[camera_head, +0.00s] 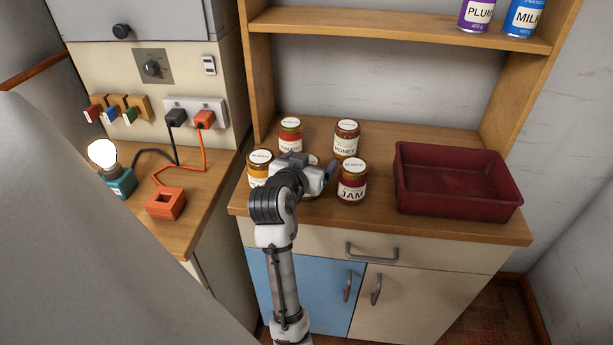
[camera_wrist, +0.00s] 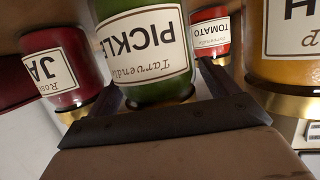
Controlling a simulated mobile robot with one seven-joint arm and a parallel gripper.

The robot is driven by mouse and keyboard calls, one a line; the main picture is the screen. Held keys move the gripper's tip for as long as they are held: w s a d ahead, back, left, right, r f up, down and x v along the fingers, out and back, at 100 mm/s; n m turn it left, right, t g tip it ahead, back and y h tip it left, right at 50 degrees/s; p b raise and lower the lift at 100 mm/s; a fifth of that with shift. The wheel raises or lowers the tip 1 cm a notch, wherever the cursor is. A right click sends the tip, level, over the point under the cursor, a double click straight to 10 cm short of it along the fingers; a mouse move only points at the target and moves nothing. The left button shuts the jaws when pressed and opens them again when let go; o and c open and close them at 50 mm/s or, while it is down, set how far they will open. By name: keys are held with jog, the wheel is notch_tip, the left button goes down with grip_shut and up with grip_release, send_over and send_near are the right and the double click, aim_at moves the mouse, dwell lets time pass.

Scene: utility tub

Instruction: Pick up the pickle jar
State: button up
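The pickle jar (camera_wrist: 145,50) has green contents and a cream label, and it appears upside down in the wrist view. In the head view it is mostly hidden behind my gripper (camera_head: 318,172), among the other jars on the counter. In the wrist view the two dark fingers of my gripper (camera_wrist: 160,85) are spread apart, one on each side of the jar's lower part in the picture. They look very close to the glass. Whether they touch it cannot be told for certain.
A jam jar (camera_head: 352,182) stands close on the right. A tomato jar (camera_head: 290,135) and a honey jar (camera_head: 346,140) stand behind, and an amber jar (camera_head: 259,168) stands left. A red tub (camera_head: 458,205) is at the right. A shelf (camera_head: 400,30) spans above the counter.

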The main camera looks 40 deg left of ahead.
jog(key=c, duration=1.2)
jog(key=shift+c, duration=0.2)
jog(key=shift+r, duration=0.15)
